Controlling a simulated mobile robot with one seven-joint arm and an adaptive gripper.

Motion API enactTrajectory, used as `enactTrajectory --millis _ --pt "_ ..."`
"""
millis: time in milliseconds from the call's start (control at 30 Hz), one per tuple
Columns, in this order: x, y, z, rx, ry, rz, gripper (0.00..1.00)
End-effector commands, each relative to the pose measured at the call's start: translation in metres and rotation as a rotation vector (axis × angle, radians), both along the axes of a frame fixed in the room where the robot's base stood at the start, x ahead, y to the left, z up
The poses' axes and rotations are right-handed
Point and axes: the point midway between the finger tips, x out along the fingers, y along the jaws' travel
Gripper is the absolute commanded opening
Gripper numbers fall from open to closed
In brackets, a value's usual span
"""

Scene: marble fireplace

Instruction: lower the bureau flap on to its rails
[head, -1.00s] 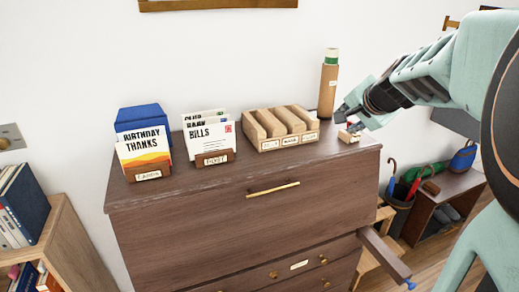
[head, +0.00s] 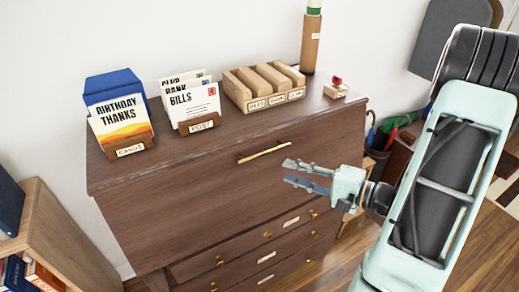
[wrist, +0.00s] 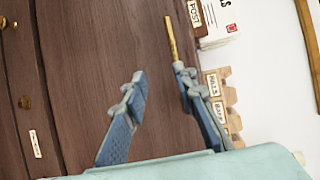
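The bureau flap (head: 170,195) is a dark brown wooden front, shut up against the bureau below its top. A thin brass handle (head: 265,151) runs across its upper part. My gripper (head: 288,172) is open and empty, in front of the flap, just right of and below the handle. In the wrist view my gripper (wrist: 158,76) has its fingers spread, and the handle (wrist: 171,37) shows just beyond the right fingertip. I cannot tell whether they touch. No rail shows clearly now; my gripper and arm cover the bureau's right front.
On the bureau top stand a card holder (head: 130,148), a post holder (head: 199,123), a slotted wooden block (head: 240,97), a tall tube (head: 311,45) and a small stamp (head: 336,90). Labelled drawers (head: 265,258) lie below. A bookshelf (head: 60,240) stands left. Floor shows right.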

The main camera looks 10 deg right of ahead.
Motion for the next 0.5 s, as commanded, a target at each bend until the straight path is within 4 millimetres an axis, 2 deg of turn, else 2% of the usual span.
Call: enactTrajectory --millis 100,233,367,500 --pt "0.0 -0.011 0.008 0.042 -0.075 -0.066 0.26" --pt "0.002 -0.013 0.013 0.054 -0.108 -0.09 0.26" --pt "0.013 -0.003 0.014 0.053 -0.111 -0.087 0.26" --pt "0.033 0.015 0.013 0.054 -0.109 -0.084 0.26"
